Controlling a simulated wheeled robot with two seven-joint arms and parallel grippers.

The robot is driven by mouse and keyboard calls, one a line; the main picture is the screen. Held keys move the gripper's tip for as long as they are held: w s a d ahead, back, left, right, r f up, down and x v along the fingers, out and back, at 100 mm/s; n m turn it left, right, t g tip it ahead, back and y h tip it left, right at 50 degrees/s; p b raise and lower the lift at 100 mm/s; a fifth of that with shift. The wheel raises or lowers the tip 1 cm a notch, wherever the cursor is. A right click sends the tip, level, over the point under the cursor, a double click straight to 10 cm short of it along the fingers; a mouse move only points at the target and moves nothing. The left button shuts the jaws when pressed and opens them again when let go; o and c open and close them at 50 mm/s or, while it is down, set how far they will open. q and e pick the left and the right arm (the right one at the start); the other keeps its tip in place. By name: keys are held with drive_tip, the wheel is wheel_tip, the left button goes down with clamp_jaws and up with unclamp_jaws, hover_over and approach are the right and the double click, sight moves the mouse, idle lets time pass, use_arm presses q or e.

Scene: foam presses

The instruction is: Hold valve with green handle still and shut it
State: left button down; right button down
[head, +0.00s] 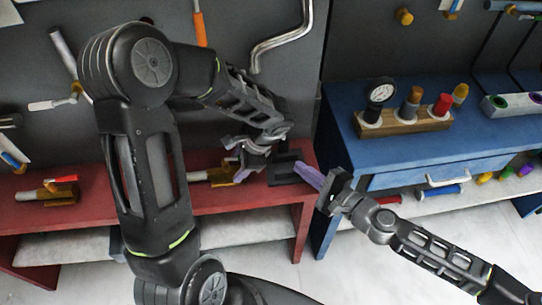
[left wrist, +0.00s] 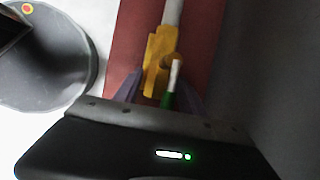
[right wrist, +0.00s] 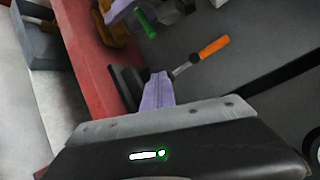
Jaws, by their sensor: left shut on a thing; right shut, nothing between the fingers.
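The brass valve with the green handle lies on the red bench. Its yellow body (head: 222,174) shows in the head view beside my left gripper (head: 244,168), partly covered. In the left wrist view the body (left wrist: 158,58) sits between my left fingers, which are shut on the valve. Its white-and-green handle (left wrist: 172,84) points toward the gripper, roughly in line with the grey pipe. In the right wrist view the green handle (right wrist: 146,24) shows at the top. My right gripper (head: 300,168) is shut and empty, to the right of the valve, apart from it.
A black block (head: 283,170) stands by my right fingertips at the red bench's (head: 235,195) right end. Another valve with a red handle (head: 58,184) lies at the left. The blue bench (head: 385,150) carries a gauge rack (head: 395,122). An orange-handled tool (head: 200,28) hangs behind.

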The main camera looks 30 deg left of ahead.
drive_tip(key=x, duration=0.9)
drive_tip(key=shift+a+f, duration=0.1)
drive_tip(key=shift+a, duration=0.3)
drive_tip(key=s, duration=0.1)
drive_tip(key=s+r, duration=0.1)
drive_tip(key=shift+s+a+r, duration=0.1)
drive_tip(key=shift+s+r, duration=0.1)
drive_tip(key=shift+s, duration=0.05)
drive_tip(key=shift+s+r, duration=0.15)
drive_tip(key=shift+s, duration=0.25)
